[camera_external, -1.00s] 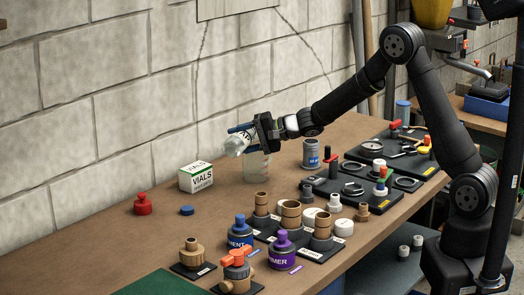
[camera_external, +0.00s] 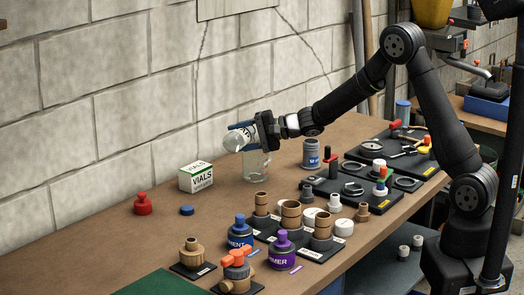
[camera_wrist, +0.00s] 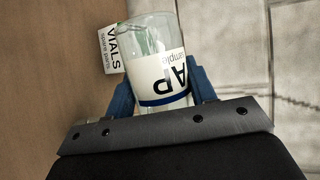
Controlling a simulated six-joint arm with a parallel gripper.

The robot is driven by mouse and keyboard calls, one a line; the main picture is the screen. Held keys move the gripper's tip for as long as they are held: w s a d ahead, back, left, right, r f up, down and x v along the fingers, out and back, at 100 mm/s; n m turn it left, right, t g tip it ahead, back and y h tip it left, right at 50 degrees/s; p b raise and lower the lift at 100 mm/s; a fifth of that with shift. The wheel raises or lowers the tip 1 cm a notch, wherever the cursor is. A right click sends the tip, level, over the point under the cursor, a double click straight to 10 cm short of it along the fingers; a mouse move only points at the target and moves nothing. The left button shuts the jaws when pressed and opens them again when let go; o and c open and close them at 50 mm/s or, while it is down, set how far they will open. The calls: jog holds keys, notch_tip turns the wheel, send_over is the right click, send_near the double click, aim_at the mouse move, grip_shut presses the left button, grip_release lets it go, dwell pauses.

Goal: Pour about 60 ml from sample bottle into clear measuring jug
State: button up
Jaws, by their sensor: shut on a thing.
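I cannot make out a liquid level or a stream.
A white and green vials box (camera_external: 196,178) stands left of the jug, with a red bottle (camera_external: 143,204) and a blue cap (camera_external: 187,210) nearby. Pipe fittings (camera_external: 290,213) on black stands are in front.

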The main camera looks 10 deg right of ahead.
jog(key=shift+r+m+y+p, duration=0.3)
jog(key=shift+r+m+p, duration=0.15)
jog(key=shift+p, duration=0.2)
dwell(1.7)
jog(key=f+n, duration=0.1)
jog(key=f+h, duration=0.1)
jog(key=s+n, duration=0.1)
jog(key=shift+a+f+n+t+h, duration=0.35)
jog(key=shift+f+t+h, duration=0.05)
jog(key=shift+s+a+f+n, duration=0.1)
jog(key=shift+s+n, duration=0.05)
jog(key=shift+n, duration=0.15)
jog(key=shift+w+d+r+n+t+h, duration=0.2)
jog(key=shift+r+n+t+h, duration=0.05)
jog(key=shift+n+t+h, duration=0.4)
dwell(1.1)
jog(key=shift+w+d+r+n+t+h, duration=0.2)
jog(key=shift+w+r+n+t+h, duration=0.25)
jog(key=shift+n, duration=0.5)
jog(key=shift+r+n+t+h, duration=0.2)
jog(key=shift+n+t+h, duration=0.1)
jog(key=shift+n+t, duration=0.15)
jog(key=shift+s+a+f+n+t+b, duration=0.1)
jog(key=shift+s+f+n+t+b, duration=0.15)
jog(key=shift+f+n+t+b, duration=0.25)
